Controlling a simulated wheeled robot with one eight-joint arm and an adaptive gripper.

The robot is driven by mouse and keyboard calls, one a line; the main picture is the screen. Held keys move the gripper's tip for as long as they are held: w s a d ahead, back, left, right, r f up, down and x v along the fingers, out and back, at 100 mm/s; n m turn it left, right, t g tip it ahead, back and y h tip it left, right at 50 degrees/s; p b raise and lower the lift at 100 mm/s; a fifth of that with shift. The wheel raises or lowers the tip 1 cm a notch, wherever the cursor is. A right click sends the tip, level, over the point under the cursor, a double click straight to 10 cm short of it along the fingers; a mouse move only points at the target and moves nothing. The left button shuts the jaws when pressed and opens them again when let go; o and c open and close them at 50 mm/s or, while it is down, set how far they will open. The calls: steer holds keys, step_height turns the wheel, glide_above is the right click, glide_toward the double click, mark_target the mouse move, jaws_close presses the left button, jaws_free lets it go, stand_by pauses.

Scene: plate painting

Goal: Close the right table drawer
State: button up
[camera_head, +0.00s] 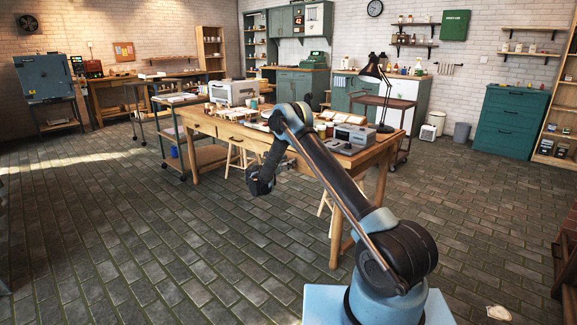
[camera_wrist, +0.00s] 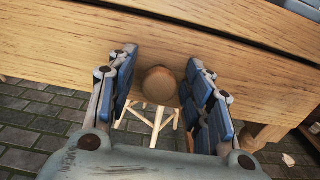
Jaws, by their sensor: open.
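The wooden work table (camera_head: 349,205) stands ahead of me, with my arm crossing in front of its right part. In the wrist view a wooden drawer front (camera_wrist: 60,45) spans the picture, with a round wooden knob (camera_wrist: 159,86) on it. My gripper (camera_wrist: 160,66) is open, its blue-padded fingers on either side of the knob with gaps visible. In the head view my gripper (camera_head: 262,182) is in front of the table's long side, pointing down and away. My arm hides much of the right drawer there, and I cannot tell how far it stands out.
Light wooden stool legs (camera_wrist: 152,126) show below the knob. The brick floor (camera_head: 130,230) in front is clear.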

jaws_close()
steer(key=shift+x, duration=2.1)
jaws_free()
steer(key=shift+s, duration=0.1)
steer(key=shift+s+a, duration=0.2)
steer(key=shift+a, duration=0.05)
steer(key=v, duration=1.1)
